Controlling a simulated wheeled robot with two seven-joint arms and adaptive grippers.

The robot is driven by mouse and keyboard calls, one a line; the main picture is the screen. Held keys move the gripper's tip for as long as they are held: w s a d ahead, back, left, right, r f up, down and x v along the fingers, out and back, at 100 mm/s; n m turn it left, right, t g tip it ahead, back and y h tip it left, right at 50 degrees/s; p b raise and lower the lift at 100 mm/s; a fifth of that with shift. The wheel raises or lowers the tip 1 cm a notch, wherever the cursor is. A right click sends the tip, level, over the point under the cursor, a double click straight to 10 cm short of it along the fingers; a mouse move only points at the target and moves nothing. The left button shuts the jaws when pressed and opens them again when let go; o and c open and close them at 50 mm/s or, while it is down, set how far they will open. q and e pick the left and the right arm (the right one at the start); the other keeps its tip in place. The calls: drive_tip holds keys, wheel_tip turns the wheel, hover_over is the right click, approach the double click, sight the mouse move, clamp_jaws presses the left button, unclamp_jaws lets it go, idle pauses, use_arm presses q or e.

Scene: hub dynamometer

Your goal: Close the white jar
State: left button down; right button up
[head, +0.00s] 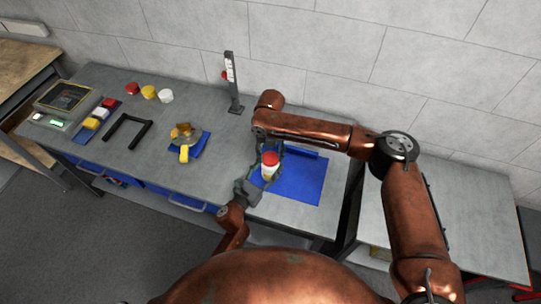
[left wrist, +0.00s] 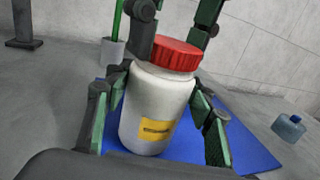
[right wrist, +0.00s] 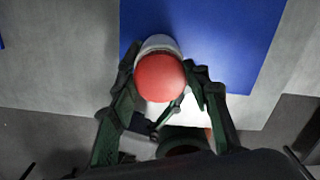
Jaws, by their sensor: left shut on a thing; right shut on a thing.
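The white jar (head: 267,175) with a yellow label stands on the blue mat (head: 301,182) at the table's right part. It also shows large in the left wrist view (left wrist: 156,108). The red lid (left wrist: 176,55) sits on top of the jar; whether it is fully seated I cannot tell. My left gripper (left wrist: 160,120) is shut on the jar's body, one finger on each side. My right gripper (left wrist: 180,28) comes from above and is shut on the red lid, which also shows from above in the right wrist view (right wrist: 160,78).
A black post (head: 234,85) stands behind. Red (head: 132,88), yellow (head: 149,92) and white (head: 166,96) round pieces lie at the back left. A black frame (head: 127,131) and a yellow-brown part (head: 184,135) on a small blue mat lie left of the jar.

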drive_tip(key=m, duration=0.4)
drive_tip(key=shift+f+m, duration=0.1)
drive_tip(key=shift+m, duration=0.3)
drive_tip(key=shift+c, duration=0.2)
drive_tip(key=m, duration=0.3)
drive_tip(key=shift+m, duration=0.4)
drive_tip(key=m, duration=1)
drive_tip(key=shift+m, duration=0.3)
drive_tip(key=m, duration=1)
drive_tip(key=shift+m, duration=0.4)
drive_tip(key=m, duration=0.6)
drive_tip(key=shift+a+m, duration=0.1)
drive_tip(key=shift+m, duration=0.2)
drive_tip(key=m, duration=0.3)
drive_tip(key=shift+m, duration=0.3)
drive_tip(key=o, duration=1.3)
